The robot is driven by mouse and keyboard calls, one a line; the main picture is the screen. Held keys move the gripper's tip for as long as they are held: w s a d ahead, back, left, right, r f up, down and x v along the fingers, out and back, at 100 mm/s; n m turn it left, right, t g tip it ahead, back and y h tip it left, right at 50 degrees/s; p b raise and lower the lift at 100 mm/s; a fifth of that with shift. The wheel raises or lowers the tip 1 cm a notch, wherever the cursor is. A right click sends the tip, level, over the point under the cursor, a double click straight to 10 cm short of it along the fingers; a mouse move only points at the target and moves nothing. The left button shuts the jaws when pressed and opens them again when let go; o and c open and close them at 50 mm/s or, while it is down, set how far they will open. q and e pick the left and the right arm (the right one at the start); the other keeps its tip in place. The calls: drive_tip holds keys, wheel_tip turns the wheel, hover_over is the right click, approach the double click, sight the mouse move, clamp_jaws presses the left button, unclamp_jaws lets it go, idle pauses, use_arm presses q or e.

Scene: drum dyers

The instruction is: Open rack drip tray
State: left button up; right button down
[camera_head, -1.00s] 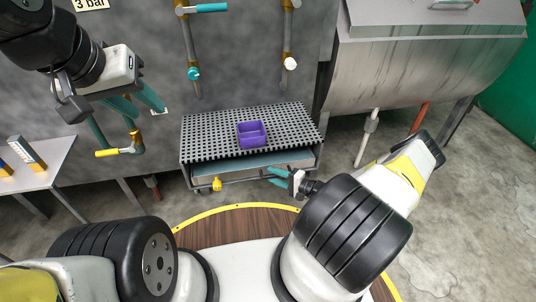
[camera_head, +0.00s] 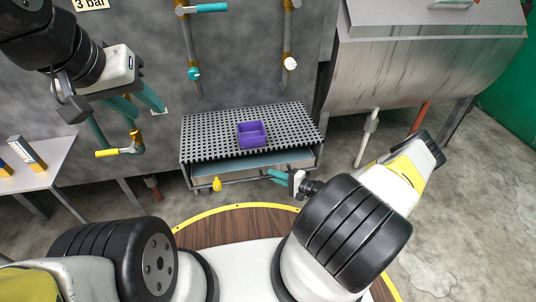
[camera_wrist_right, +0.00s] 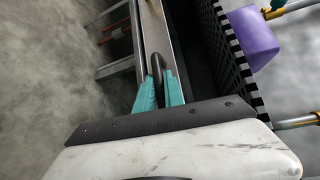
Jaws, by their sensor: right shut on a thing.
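The rack (camera_head: 195,140) has a perforated black top, and its drip tray (camera_head: 285,158) shows as a pale metal strip just below that top. A bar handle (camera_head: 240,181) runs along the tray's front. My right gripper (camera_head: 273,175) is shut on this handle near its right part. In the right wrist view, the teal fingers (camera_wrist_right: 159,88) close around the dark handle (camera_wrist_right: 158,62), beside the tray's metal front (camera_wrist_right: 157,28). My left gripper (camera_head: 146,108) is open and empty at the upper left, in front of the wall, apart from the rack.
A yellow valve knob (camera_head: 217,184) is at the rack's front left. Pipes with a yellow lever (camera_head: 107,153) are near my left gripper. A white side table (camera_head: 40,165) is left; a steel drum (camera_head: 420,70) is right.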

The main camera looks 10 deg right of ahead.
idle(0.8)
drive_tip(key=s, duration=2.1)
drive_tip(key=shift+s+d, duration=0.15)
drive_tip(key=shift+d, duration=0.25)
drive_tip(key=c, duration=1.5)
unclamp_jaws()
drive_tip(key=shift+o, duration=0.2)
drive_tip(key=v, duration=0.7)
drive_tip(key=shift+s+d, duration=0.25)
drive_tip(key=shift+d, duration=0.05)
